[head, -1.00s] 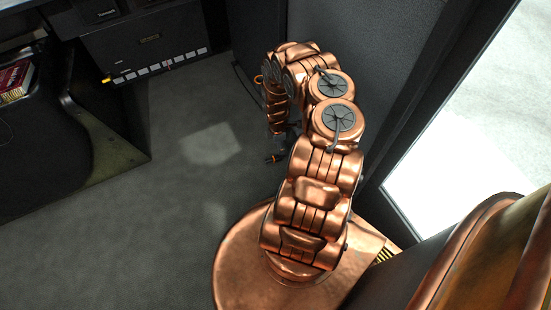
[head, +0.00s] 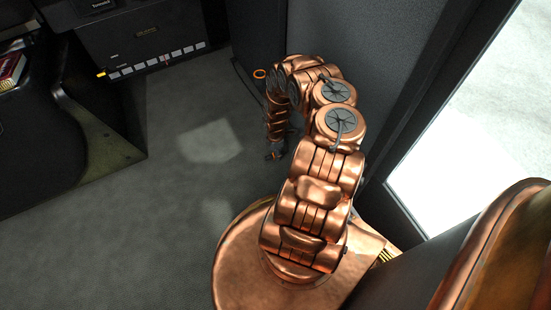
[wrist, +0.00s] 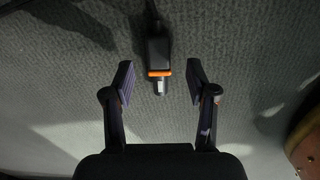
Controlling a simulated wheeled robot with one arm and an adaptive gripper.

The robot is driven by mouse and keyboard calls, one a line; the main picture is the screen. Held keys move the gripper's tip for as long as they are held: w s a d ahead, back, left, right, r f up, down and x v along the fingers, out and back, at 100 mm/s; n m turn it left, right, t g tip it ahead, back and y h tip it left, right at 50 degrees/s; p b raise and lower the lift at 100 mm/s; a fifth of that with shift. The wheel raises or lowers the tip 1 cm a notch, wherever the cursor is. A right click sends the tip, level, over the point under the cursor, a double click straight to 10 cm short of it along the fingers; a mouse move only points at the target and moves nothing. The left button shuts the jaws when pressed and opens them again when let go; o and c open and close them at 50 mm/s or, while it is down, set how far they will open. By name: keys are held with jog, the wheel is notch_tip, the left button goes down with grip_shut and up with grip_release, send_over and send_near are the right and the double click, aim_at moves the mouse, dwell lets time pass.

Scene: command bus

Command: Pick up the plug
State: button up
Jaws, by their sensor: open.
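The plug (wrist: 158,52) shows in the wrist view as a black body with an orange band and a silver tip pointing toward my gripper. A dark cable runs from its far end to the top edge. It appears to lie on the grey carpet. My gripper (wrist: 160,80) is open and empty, with one finger on each side of the line of the plug; the plug is ahead, about midway between the fingertips. In the head view my gripper (head: 277,155) points down near the floor, partly hidden by my arm. I cannot make out the plug there.
A black console with a row of white buttons (head: 155,66) stands at the back left. A black desk unit (head: 60,140) with a red book (head: 10,72) is at the left. A grey partition (head: 345,45) and a bright window (head: 465,110) stand at the right. The carpet (head: 150,220) is clear.

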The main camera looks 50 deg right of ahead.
notch_tip(320, 180, down, 2)
jog(key=shift+f+b, duration=0.25)
jog(key=shift+b, duration=0.4)
jog(key=shift+c, duration=0.4)
grip_shut()
